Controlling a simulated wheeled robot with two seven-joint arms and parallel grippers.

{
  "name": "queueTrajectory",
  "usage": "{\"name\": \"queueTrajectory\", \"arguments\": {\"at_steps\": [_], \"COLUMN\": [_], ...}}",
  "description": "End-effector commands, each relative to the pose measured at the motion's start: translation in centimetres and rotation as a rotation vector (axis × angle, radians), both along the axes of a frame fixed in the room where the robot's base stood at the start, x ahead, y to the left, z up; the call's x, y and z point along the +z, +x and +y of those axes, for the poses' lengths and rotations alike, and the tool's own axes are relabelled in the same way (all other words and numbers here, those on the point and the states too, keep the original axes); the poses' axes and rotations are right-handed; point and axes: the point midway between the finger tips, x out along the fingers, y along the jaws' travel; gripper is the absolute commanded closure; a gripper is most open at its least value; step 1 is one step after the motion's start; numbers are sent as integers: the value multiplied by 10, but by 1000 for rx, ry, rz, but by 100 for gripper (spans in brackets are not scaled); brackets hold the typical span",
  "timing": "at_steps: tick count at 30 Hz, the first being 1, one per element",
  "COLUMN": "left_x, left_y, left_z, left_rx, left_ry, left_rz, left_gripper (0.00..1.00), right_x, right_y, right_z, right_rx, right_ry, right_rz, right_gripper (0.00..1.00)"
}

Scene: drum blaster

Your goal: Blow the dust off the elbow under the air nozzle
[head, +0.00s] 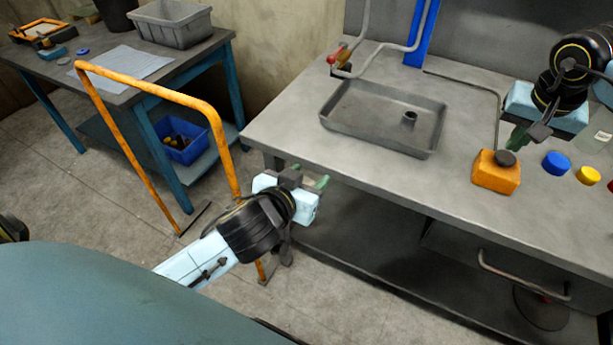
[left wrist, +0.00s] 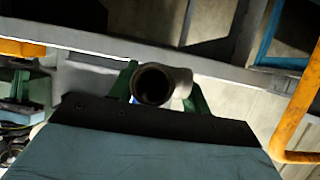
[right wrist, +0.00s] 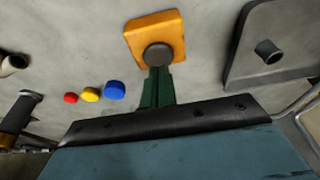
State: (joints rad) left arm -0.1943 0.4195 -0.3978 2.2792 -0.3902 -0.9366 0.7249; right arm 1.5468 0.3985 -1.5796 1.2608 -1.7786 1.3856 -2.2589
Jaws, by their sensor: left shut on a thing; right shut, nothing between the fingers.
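The elbow, a grey pipe piece with a dark round opening, shows in the left wrist view (left wrist: 153,86) between green fingers. My left gripper (head: 308,182) is shut on it, in front of the workbench's left front edge. A bent grey air tube (head: 390,45) with a red and yellow fitting (head: 338,59) stands at the tray's back left; its outlet is not clear. My right gripper (head: 516,137) is shut and empty above an orange box with a dark round button (head: 506,158). In the right wrist view its fingertips (right wrist: 156,70) appear just by the button (right wrist: 158,55); contact cannot be told.
A shallow grey tray (head: 345,128) on the workbench holds a short grey cylinder (head: 409,119). Blue (head: 556,163), yellow (head: 588,175) and red buttons lie right of the box. An orange rail (head: 150,90) stands left of my left arm. A side table (head: 80,75) is behind it.

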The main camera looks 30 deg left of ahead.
Motion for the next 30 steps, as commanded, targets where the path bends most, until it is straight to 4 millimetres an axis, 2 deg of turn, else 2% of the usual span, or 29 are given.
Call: {"name": "queueTrajectory", "arguments": {"at_steps": [16,20,23,26,30], "left_x": [1,8,25,51,100], "left_y": [0,8,25,48,82], "left_z": [0,-3,-10,-21,-39], "left_rx": [-1,-15,-49,-102,-191], "left_ry": [0,7,20,41,69], "left_rz": [-2,-21,-60,-120,-224], "left_gripper": [81,81,81,81,81], "right_x": [0,0,0,0,0], "right_y": [0,0,0,0,0], "right_z": [0,0,0,0,0], "right_rx": [0,0,0,0,0], "right_ry": [0,0,0,0,0], "right_rz": [0,0,0,0,0], "right_gripper": [100,100,100,100,100]}}
